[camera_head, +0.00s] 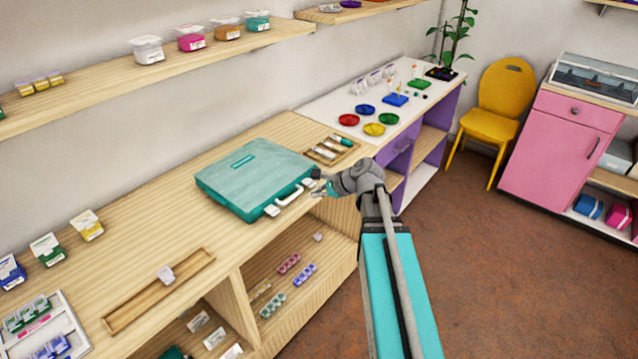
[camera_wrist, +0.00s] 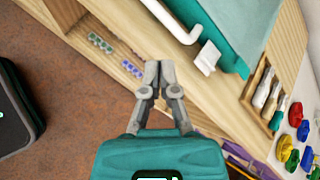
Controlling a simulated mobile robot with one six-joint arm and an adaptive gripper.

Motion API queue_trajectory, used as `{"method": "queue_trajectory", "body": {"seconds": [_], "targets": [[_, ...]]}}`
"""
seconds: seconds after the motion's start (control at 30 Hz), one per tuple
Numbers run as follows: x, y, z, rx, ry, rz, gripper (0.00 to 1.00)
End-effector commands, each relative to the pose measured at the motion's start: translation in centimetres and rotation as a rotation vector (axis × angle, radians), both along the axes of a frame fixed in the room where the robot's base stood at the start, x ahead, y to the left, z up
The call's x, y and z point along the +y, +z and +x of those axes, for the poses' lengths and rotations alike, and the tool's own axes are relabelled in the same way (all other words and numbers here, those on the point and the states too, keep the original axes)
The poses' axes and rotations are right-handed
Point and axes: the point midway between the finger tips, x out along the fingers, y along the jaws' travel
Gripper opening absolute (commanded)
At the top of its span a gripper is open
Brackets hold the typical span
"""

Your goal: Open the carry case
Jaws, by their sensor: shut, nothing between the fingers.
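The teal carry case (camera_head: 250,175) lies flat and closed on the wooden counter in the head view. Its white handle (camera_head: 289,194) and two white latches face the counter's front edge. In the wrist view, part of the case (camera_wrist: 243,30) shows at the top, with the handle (camera_wrist: 172,20) and one latch (camera_wrist: 207,57). My gripper (camera_wrist: 159,66) is shut and empty, its fingertips beside that latch and apart from it in the picture. In the head view my gripper (camera_head: 322,192) is at the case's front right corner.
A wooden tray of tools (camera_head: 330,149) sits right of the case. Coloured dishes (camera_head: 365,109) stand on the white table beyond. A narrow wooden tray (camera_head: 160,290) lies to the left. Open shelves (camera_head: 300,270) are below the counter; bare counter lies left of the case.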

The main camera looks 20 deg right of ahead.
Motion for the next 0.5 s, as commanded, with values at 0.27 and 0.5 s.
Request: {"method": "queue_trajectory", "body": {"seconds": [0.27,0.5], "targets": [[-6.5,-0.5,3.3,0.048,-0.388,0.443,0.0],[-9.6,0.1,4.1,0.075,-0.533,0.655,0.0]]}}
